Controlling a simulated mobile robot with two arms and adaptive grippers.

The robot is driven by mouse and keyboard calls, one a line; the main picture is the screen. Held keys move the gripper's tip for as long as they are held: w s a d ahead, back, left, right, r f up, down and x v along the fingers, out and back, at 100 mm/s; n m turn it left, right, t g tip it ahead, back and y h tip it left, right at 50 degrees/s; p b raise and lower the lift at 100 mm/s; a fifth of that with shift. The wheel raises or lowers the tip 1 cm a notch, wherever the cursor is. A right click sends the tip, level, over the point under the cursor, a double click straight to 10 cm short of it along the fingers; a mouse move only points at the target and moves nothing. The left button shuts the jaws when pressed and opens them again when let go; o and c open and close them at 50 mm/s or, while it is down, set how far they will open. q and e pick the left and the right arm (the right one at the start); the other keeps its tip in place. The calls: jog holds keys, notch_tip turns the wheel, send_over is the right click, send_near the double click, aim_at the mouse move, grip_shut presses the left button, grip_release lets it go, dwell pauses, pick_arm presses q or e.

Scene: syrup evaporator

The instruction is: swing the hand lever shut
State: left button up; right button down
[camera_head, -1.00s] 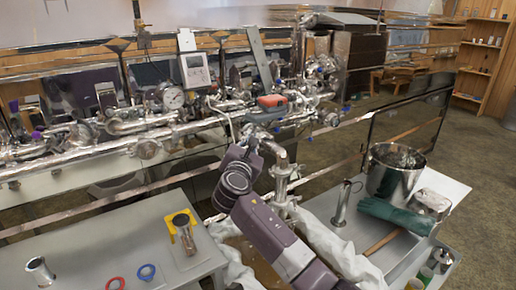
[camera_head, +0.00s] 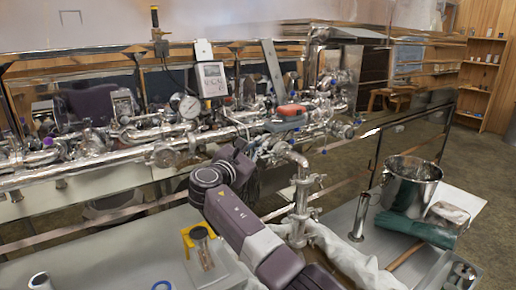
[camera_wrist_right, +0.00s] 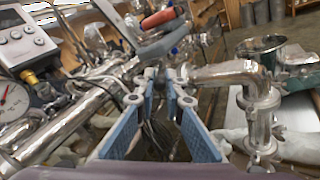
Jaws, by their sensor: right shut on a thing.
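My right gripper (camera_head: 266,142) reaches up from the bottom of the head view to the pipework, just left of the bent steel pipe (camera_head: 297,160). In the right wrist view its two blue-padded fingers (camera_wrist_right: 165,80) come together at their tips, closed on a small metal part. This appears to be the hand lever, but the fingers hide most of it and its angle cannot be told. My left gripper is not in view.
Steel pipes (camera_head: 90,172) and a pressure gauge (camera_head: 189,106) lie left of the gripper. A grey bar (camera_head: 272,66) leans behind it. A steel pot (camera_head: 411,184) and green gloves (camera_head: 415,229) are on the right-hand table. A yellow-framed item (camera_head: 201,248) stands on the left table.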

dwell(0.3)
jog(key=c, duration=2)
grip_release()
jog(key=shift+d, duration=0.1)
notch_tip(320, 180, up, 10)
jog(key=shift+f, duration=0.1)
jog(key=shift+w, duration=0.1)
